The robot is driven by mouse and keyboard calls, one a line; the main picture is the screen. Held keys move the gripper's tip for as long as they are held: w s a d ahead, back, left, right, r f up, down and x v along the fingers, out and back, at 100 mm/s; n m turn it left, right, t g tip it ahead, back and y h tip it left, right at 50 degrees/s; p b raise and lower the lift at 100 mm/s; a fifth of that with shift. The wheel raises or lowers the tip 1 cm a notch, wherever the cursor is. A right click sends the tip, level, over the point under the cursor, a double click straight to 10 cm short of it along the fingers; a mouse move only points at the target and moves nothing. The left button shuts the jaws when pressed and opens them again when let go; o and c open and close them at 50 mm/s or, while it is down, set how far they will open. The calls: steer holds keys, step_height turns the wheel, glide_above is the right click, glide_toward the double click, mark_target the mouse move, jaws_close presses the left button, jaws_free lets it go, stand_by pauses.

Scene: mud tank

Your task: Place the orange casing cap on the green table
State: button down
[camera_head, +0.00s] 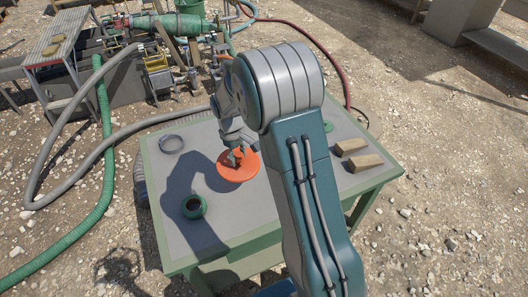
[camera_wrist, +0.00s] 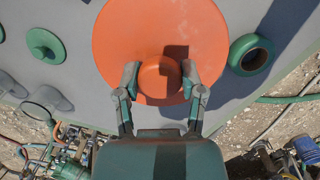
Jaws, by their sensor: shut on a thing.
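The orange casing cap (camera_head: 237,170) is a round disc with a raised knob in its middle. It also fills the upper middle of the wrist view (camera_wrist: 118,45). My gripper (camera_head: 238,156) is shut on the knob, with one finger on each side in the wrist view (camera_wrist: 160,74). The cap lies flat over the middle of the green table (camera_head: 180,263), which has a grey top. It looks raised above the top, but the size of any gap is unclear. My arm hides part of the table's right side.
On the table are a green ring (camera_head: 193,206), a thin grey ring (camera_head: 171,144) and two wooden blocks (camera_head: 350,147). The wrist view shows a green knobbed disc (camera_wrist: 45,46) and a grey fitting (camera_wrist: 45,103). Bare tabletop lies left of the cap. Hoses and machinery stand behind.

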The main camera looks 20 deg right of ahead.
steer(key=a+r+n, duration=0.1)
steer(key=a+n, duration=0.1)
steer(key=s+a+r+n, duration=0.1)
steer(key=a+r+n, duration=0.3)
steer(key=shift+s+r+n+h, duration=0.1)
steer(key=shift+s+n+h, duration=0.05)
steer(key=shift+n+h, duration=0.2)
steer(key=shift+w+d+f, duration=0.6)
steer(key=shift+w+f, duration=1.55)
steer(key=shift+w, duration=0.05)
steer(key=shift+w+d+f, duration=0.65)
steer(key=shift+w+f, duration=1.5)
steer(key=shift+w, duration=0.1)
steer(key=shift+w+d+f, duration=0.6)
steer(key=shift+w+f, duration=1.55)
steer(key=shift+w, duration=0.05)
steer(key=shift+f, duration=0.1)
steer(key=shift+c, duration=1)
jaws_free()
